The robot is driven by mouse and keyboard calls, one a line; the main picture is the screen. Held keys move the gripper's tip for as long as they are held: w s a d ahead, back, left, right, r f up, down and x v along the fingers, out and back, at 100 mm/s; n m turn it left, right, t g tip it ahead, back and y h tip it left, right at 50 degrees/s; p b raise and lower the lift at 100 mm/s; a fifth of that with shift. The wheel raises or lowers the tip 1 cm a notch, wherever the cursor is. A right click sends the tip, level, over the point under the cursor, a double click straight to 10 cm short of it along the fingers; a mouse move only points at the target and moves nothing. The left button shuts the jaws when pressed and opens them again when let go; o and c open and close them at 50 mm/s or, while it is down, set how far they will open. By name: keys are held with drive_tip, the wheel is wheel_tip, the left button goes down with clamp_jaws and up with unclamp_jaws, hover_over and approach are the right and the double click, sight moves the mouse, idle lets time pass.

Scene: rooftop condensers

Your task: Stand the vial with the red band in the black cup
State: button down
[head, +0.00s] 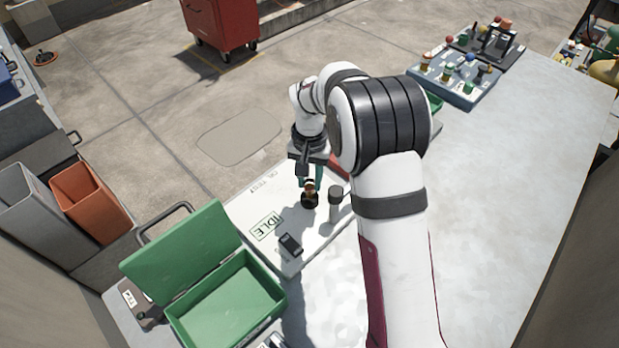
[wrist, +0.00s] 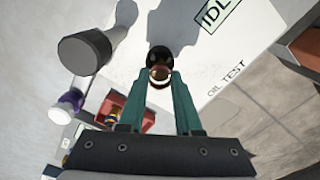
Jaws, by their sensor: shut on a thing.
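My gripper (head: 311,184) points down over the white test board with its teal fingers shut on a small amber-brown vial (head: 310,187) with a pale top. The vial also shows between the fingertips in the wrist view (wrist: 160,75). Its band colour is too small to tell for sure. The black cup (head: 310,201) stands on the board directly under the vial, and shows just beyond the fingertips in the wrist view (wrist: 160,56). The vial looks upright and lined up with the cup. I cannot tell whether its lower end is inside the cup.
A white post with a dark grey top (head: 335,196) stands close right of the cup. A small dark device (head: 290,245) lies nearer the front. An open green box (head: 228,300) is at front left. The right worktop is clear.

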drive_tip(key=shift+f, duration=1.4)
idle(0.6)
drive_tip(key=c, duration=0.5)
unclamp_jaws()
wheel_tip(320, 180, up, 16)
drive_tip(key=shift+f, duration=0.1)
